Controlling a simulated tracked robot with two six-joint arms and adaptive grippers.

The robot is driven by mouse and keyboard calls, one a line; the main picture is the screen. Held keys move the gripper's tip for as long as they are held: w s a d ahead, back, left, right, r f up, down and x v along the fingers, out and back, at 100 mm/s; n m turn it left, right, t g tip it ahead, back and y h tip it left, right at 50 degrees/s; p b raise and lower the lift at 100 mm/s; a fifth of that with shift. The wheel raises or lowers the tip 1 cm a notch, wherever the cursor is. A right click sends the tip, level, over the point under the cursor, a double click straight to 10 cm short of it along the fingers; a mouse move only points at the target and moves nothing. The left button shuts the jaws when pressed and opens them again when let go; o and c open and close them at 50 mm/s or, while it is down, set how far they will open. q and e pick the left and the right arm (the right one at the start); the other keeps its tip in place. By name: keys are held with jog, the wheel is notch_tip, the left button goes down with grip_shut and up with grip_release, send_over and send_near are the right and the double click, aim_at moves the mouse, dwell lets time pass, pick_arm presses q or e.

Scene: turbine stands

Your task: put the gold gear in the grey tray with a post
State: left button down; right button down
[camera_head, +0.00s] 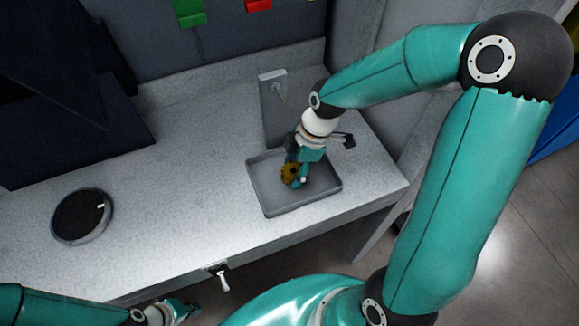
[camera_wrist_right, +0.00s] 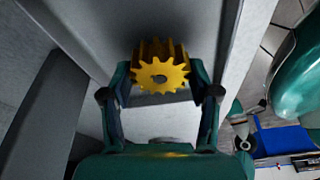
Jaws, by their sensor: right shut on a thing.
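The gold gear (camera_head: 290,174) is held by my right gripper (camera_head: 299,178) above or inside the shallow grey tray (camera_head: 265,207) on the counter. In the right wrist view, the gear (camera_wrist_right: 160,72) sits between the two fingers of the gripper (camera_wrist_right: 160,92), its toothed face and centre hole showing. A narrower grey piece (camera_head: 270,112) with a small pale post-like part stands behind the tray, partly hidden by my right arm. No post shows in the shallow tray, part of which my gripper covers. My left gripper (camera_head: 180,310) is low at the bottom left, away from the tray; its fingers are unclear.
A round black dish with a grey rim (camera_head: 82,216) lies on the counter at the left. A dark blue box-like structure (camera_head: 70,100) stands behind it. The counter between dish and tray is clear. A handle (camera_head: 222,280) sticks out from the counter's front edge.

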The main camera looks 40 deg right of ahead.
jog(key=shift+f+b, duration=0.3)
jog(key=shift+f, duration=0.4)
jog(key=shift+f, duration=0.2)
jog(key=shift+c, duration=1)
grip_release()
jog(key=shift+o, duration=0.8)
jog(key=shift+s+r, duration=0.1)
jog(key=shift+s, duration=0.05)
jog(key=shift+p+v, duration=2.15)
jog(key=shift+v, duration=1.3)
jog(key=shift+s, duration=0.1)
